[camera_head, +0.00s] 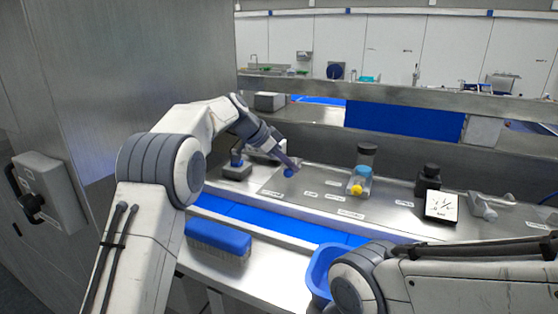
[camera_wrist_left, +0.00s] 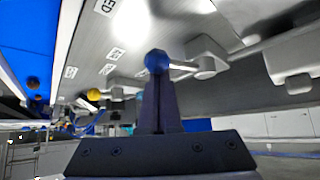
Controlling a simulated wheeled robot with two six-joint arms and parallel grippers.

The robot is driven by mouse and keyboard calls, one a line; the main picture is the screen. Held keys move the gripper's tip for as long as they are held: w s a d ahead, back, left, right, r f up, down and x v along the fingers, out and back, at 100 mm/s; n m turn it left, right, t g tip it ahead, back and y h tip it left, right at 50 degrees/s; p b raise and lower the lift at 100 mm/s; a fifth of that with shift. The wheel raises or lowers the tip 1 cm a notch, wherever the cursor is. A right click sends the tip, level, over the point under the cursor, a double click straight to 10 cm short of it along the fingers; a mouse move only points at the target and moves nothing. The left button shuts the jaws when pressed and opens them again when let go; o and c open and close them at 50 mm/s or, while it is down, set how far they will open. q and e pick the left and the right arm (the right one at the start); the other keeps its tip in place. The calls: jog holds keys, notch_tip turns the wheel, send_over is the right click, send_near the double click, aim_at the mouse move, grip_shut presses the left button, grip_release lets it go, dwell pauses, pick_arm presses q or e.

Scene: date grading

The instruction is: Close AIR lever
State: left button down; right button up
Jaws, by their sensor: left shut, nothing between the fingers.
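A lever with a blue ball knob (camera_head: 289,172) is on the steel panel; it also shows in the left wrist view, with its knob (camera_wrist_left: 157,61) on a thin rod running to a grey mount (camera_wrist_left: 206,62). My left gripper (camera_head: 294,163) is shut and empty, its tips at the blue knob. In the left wrist view the shut fingers (camera_wrist_left: 158,88) overlap the knob's lower edge; I cannot tell whether they touch. A yellow knob (camera_head: 357,189) stands to the right; it also shows in the left wrist view (camera_wrist_left: 94,94). I cannot read which label says AIR. My right gripper is out of view.
A clear cylinder with a dark top (camera_head: 366,158) stands behind the yellow knob. A black bottle (camera_head: 428,178) and a small display (camera_head: 441,206) are farther right. A blue brush (camera_head: 218,238) and a blue bin (camera_head: 320,268) are in front of the blue belt (camera_head: 275,223).

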pick_arm(q)
jog(key=shift+a+m+g, duration=0.5)
jog(key=shift+m, duration=0.2)
jog(key=shift+a+p, duration=0.35)
jog(key=shift+d, duration=0.1)
jog(key=d, duration=0.1)
jog(key=d+r, duration=0.1)
jog(key=w+d+p, duration=0.1)
jog(key=shift+d+r, duration=0.15)
jog(key=shift+d, duration=0.05)
jog(key=v, duration=0.9)
jog(key=shift+w+a, duration=0.15)
jog(key=shift+a, duration=0.3)
